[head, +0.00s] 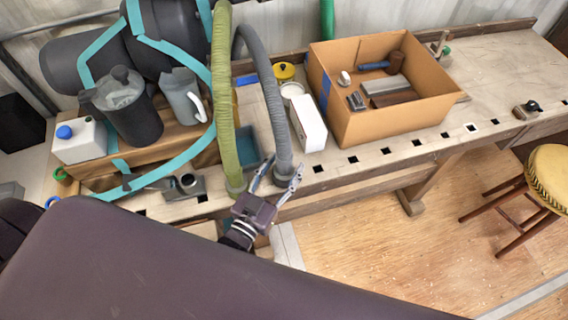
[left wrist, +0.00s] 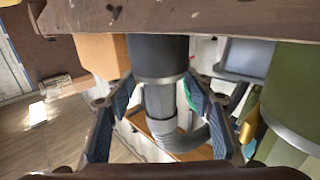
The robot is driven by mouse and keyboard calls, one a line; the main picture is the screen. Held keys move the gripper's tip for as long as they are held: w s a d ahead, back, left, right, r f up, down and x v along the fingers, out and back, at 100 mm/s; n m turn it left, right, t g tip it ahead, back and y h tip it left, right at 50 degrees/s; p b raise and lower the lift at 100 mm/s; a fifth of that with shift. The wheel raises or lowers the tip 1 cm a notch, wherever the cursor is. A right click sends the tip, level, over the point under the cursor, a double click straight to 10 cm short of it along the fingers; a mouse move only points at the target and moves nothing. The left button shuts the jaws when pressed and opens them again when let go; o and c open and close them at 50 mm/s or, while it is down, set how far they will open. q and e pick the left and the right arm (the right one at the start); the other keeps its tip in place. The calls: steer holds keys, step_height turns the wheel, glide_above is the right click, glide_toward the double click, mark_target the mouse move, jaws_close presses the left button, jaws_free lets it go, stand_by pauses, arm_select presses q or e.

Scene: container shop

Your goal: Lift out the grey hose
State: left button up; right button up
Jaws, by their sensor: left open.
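The grey hose (head: 270,95) hangs in a curve over the workbench's front edge, its lower end near my left gripper. My left gripper (head: 284,164) is open, with one finger on each side of that end. In the left wrist view, the hose's dark end and grey collar (left wrist: 160,60) show between the two spread fingers of my left gripper (left wrist: 160,80), with a gap visible on both sides. The green hose (head: 224,110) hangs just left of the grey one, and its end shows at the right of the wrist view (left wrist: 292,90). My right gripper is not in view.
A cardboard box (head: 390,122) with tools stands on the workbench (head: 490,75), right of the hoses. A white carton (head: 308,124) is close to the grey hose. Dark jugs (head: 130,108) and teal straps crowd the left. A stool (head: 548,175) stands at the right.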

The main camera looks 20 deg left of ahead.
arm_select(q)
jaws_close()
steer(key=shift+w, duration=0.1)
steer(key=shift+r, duration=0.15)
